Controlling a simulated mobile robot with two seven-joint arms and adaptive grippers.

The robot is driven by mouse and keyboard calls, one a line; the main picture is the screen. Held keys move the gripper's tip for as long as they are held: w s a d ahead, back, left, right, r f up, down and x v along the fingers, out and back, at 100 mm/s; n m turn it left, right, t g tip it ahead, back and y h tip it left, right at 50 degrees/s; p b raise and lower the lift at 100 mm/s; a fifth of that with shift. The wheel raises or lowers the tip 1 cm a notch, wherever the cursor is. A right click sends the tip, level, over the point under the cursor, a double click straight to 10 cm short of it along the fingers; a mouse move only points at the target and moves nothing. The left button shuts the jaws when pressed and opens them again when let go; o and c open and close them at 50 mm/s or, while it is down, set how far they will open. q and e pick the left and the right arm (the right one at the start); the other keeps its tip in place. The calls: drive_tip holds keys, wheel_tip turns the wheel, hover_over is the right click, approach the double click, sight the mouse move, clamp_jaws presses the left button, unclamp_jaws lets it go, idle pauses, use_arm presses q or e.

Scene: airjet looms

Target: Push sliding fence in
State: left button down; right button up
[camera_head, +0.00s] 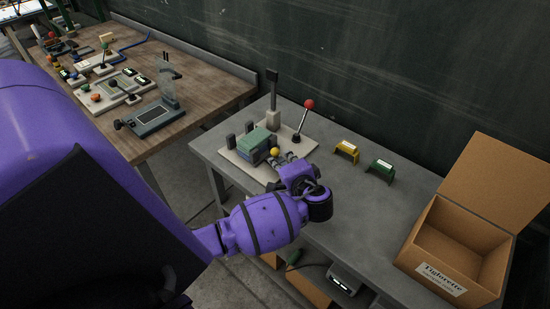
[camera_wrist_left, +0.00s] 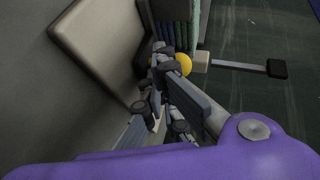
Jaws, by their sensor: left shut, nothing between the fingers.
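A pale fixture plate (camera_head: 305,149) on the grey table carries a green block (camera_head: 254,138) with dark posts beside it. A yellow knob (camera_head: 275,152) sits at the block's near right side; in the left wrist view the yellow knob (camera_wrist_left: 184,64) is just beyond my fingers. Which part is the sliding fence I cannot tell for sure; the knob appears to belong to the block assembly. My left gripper (camera_head: 284,160) is shut and empty, its tips close beside the knob. In the wrist view my left gripper (camera_wrist_left: 160,58) partly covers the knob; contact is unclear. My right gripper is out of view.
A red-ball lever (camera_head: 304,118) and a black-topped post (camera_head: 272,98) stand behind on the plate. Yellow (camera_head: 346,151) and green (camera_head: 380,170) brackets lie to the right, then an open cardboard box (camera_head: 452,262). A wooden table (camera_head: 205,88) with other fixtures is at left.

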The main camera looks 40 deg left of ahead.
use_arm(q)
drive_tip(key=shift+w+a, duration=0.1)
drive_tip(key=shift+a, duration=1.35)
drive_tip(key=shift+d, duration=2.05)
